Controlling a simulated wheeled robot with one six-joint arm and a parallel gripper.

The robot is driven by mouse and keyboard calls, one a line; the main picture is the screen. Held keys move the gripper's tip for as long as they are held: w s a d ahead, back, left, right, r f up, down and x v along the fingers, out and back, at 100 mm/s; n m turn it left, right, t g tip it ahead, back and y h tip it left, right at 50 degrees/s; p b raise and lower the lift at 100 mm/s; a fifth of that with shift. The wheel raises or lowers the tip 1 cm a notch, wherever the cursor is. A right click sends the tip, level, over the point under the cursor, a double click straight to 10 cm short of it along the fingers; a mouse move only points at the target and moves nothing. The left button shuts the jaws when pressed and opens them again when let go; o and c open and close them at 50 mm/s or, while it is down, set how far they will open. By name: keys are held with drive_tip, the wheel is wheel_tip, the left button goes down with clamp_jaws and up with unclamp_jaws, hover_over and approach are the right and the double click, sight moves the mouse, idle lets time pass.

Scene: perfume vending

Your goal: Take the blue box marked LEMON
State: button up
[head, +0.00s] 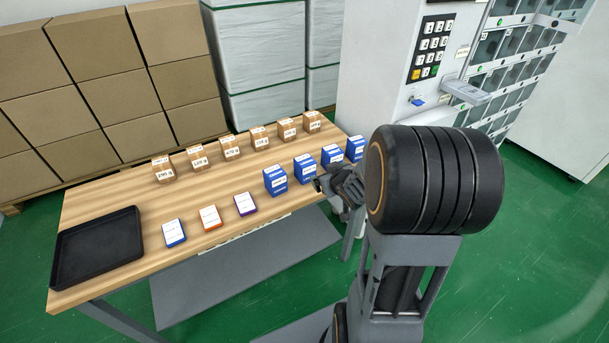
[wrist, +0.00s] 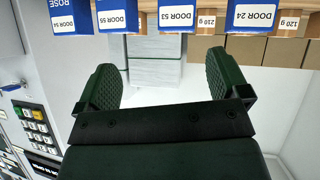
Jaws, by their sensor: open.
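Several blue boxes stand in a row at the right end of the wooden table: the left one (head: 275,180), a second (head: 305,168), a third (head: 332,155) and the rightmost (head: 355,149). In the wrist view their white labels read ROSE and DOOR 54 on one box (wrist: 68,12), DOOR 55 on another (wrist: 117,14), DOOR 53 (wrist: 172,16) and DOOR 24 (wrist: 252,14). I cannot read LEMON on any box. My gripper (head: 326,184) is just in front of the row, apart from the boxes. Its fingers (wrist: 158,82) are open with nothing between them.
Small brown boxes (head: 229,147) line the table's back. Three flat packs, the middle one orange-edged (head: 210,217), lie near the front edge. A black tray (head: 98,248) is at the left. A machine with a keypad (head: 430,48) stands right of the table.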

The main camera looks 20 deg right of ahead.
sight(309, 174)
drive_tip(key=w+f+y, duration=0.1)
drive_tip(key=w+f, duration=0.1)
drive_tip(key=w+f+t+y+b, duration=0.1)
drive_tip(key=w+f, duration=0.2)
drive_tip(key=w+f+t, duration=0.1)
drive_tip(key=w+f, duration=0.1)
drive_tip(key=f, duration=0.1)
drive_tip(key=shift+w+a+n+y, duration=0.15)
drive_tip(key=shift+a+n+y, duration=0.15)
drive_tip(key=shift+a+y, duration=0.1)
drive_tip(key=shift+x, duration=2.95)
drive_tip(key=shift+r, duration=0.1)
drive_tip(key=c, duration=1.1)
